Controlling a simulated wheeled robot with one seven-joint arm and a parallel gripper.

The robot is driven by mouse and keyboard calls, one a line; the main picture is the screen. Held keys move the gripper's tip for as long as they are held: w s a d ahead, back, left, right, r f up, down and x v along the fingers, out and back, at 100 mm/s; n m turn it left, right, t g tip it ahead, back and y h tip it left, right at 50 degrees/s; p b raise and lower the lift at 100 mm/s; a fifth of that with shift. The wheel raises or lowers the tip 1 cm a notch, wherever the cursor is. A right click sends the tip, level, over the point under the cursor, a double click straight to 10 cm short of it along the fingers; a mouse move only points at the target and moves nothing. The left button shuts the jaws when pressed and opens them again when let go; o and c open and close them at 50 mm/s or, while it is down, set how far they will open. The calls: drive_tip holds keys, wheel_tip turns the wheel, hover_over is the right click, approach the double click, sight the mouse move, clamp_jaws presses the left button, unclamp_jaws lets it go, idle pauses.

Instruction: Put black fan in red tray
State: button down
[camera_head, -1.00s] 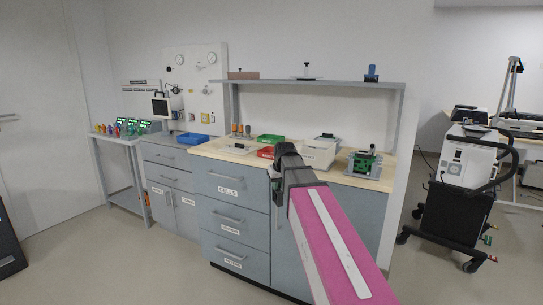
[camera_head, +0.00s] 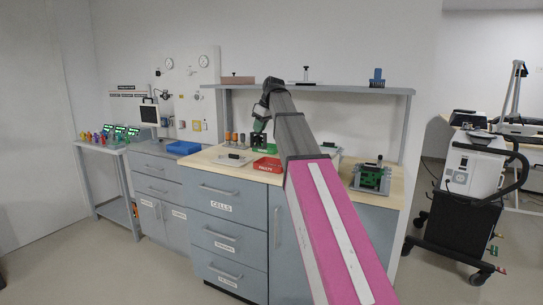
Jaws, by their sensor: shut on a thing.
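The red tray (camera_head: 267,166) with a white label lies on the pale worktop near its front edge, and my arm partly covers its right side. My gripper (camera_head: 259,128) points down above and just behind the tray, and it is shut on the black fan (camera_head: 257,141). The fan is a small dark square, seen slightly above the far side of the tray. It looks clear of the tray, but the exact gap is hard to tell at this size.
A flat pale tray with a dark item (camera_head: 233,158) lies left of the red tray. Orange bottles (camera_head: 235,138) stand behind it. A blue tray (camera_head: 184,148) is further left. A green board in a fixture (camera_head: 370,178) stands at right. A shelf (camera_head: 330,88) runs above the worktop.

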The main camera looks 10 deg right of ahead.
drive_tip(key=w+d+f, duration=0.6)
drive_tip(key=w+f, duration=0.1)
drive_tip(key=f, duration=0.3)
drive_tip(key=shift+w+d, duration=0.2)
drive_tip(key=shift+w, duration=0.05)
drive_tip(key=shift+f, duration=0.55)
drive_tip(key=c, duration=1.1)
unclamp_jaws()
drive_tip(key=v, duration=1.3)
drive_tip(key=shift+a+r, duration=0.15)
drive_tip(key=shift+a, duration=0.05)
drive_tip(key=shift+w, duration=0.1)
